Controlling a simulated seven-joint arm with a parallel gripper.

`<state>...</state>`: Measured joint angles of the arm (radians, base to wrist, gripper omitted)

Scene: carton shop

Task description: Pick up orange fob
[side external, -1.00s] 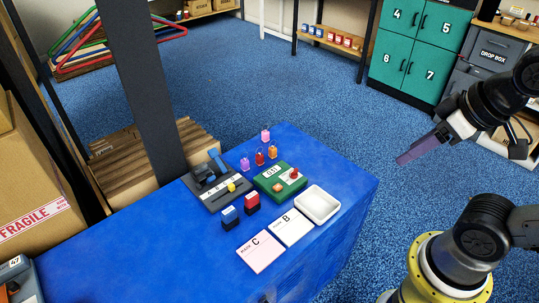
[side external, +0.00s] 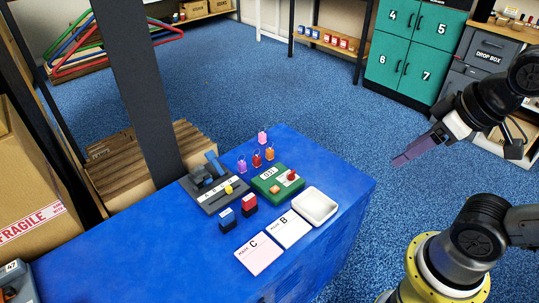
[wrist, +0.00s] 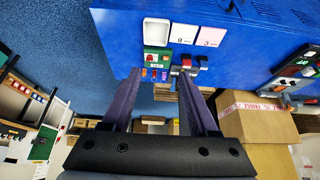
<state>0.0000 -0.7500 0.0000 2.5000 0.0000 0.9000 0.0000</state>
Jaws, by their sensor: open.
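My gripper (side external: 398,161) is open and empty, in the air to the right of the table and well apart from the fobs. In the wrist view its fingers (wrist: 159,76) frame the small fob row in the distance; the orange fob (wrist: 145,72) seems to be the left one.
Close in front of the fobs is a green box (side external: 279,179) marked 031. A white tray (side external: 316,206), two cards, red and blue stamps and a grey device (side external: 214,186) stand around it. A dark post (side external: 145,90) rises beyond the table's left side.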

